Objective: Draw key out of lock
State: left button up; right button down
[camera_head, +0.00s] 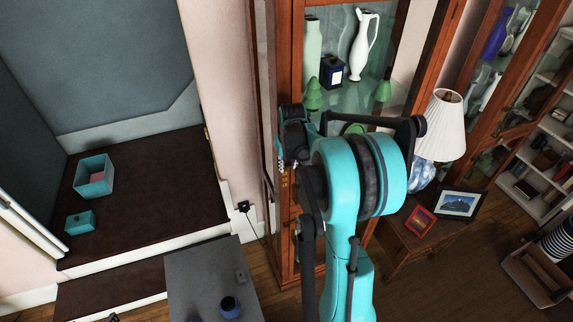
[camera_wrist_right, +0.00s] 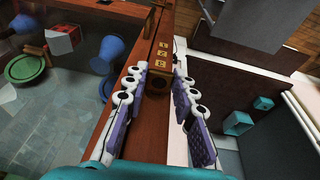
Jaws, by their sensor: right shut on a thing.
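My right gripper (camera_head: 283,150) is at the front edge of the wooden glass-fronted cabinet (camera_head: 282,30). In the right wrist view its two fingers with purple pads (camera_wrist_right: 160,75) stand on either side of the cabinet's narrow wooden post (camera_wrist_right: 128,92). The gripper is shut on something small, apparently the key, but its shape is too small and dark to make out. A dark round spot on brown wood shows between the fingers. Small gold marked plates (camera_wrist_right: 163,50) sit on the wood just beyond the fingertips. The lock itself is not clearly visible.
A white jug (camera_head: 363,45) and a dark blue box (camera_head: 332,70) stand behind the cabinet glass. A side table with a lamp (camera_head: 446,112) and picture frames (camera_head: 458,204) is to the right. A teal open box (camera_head: 94,176) sits on the dark platform at left. A grey table (camera_head: 205,280) stands in front.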

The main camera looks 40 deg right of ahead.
jog(key=shift+s+a, duration=0.2)
jog(key=shift+s, duration=0.55)
dwell(0.3)
jog(key=s, duration=0.2)
jog(key=s+a, duration=0.1)
jog(key=s, duration=0.1)
jog(key=shift+s+a, duration=0.1)
jog(key=shift+a, duration=0.1)
dwell(0.3)
dwell(0.4)
